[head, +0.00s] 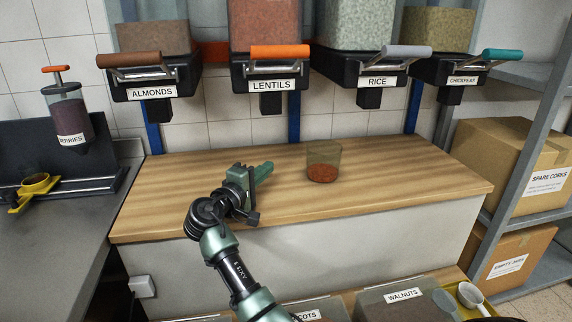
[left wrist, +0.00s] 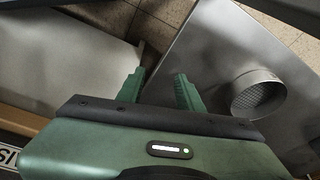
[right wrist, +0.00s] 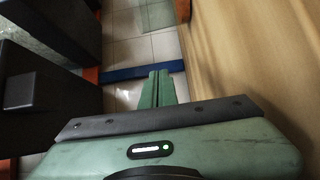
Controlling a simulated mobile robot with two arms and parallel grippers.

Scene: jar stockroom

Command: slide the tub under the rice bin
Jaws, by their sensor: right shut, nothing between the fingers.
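The tub (head: 323,163) is a clear cup with reddish-brown contents low inside. It stands upright on the wooden counter, in the picture between the lentils and rice spouts. The rice bin (head: 370,68) hangs above and to the right of it, with a grey handle and a dark spout (head: 369,98). My right gripper (head: 266,169) is low over the counter, left of the tub and apart from it. It is shut and empty, its fingers together in the right wrist view (right wrist: 159,78). My left gripper (left wrist: 158,82) shows only in the left wrist view, open and empty.
Lentils (head: 271,80), almonds (head: 149,85) and chickpeas (head: 463,75) bins hang along the wall over the counter (head: 400,190). The counter right of the tub is clear. A shelf with cardboard boxes (head: 500,150) stands at the right.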

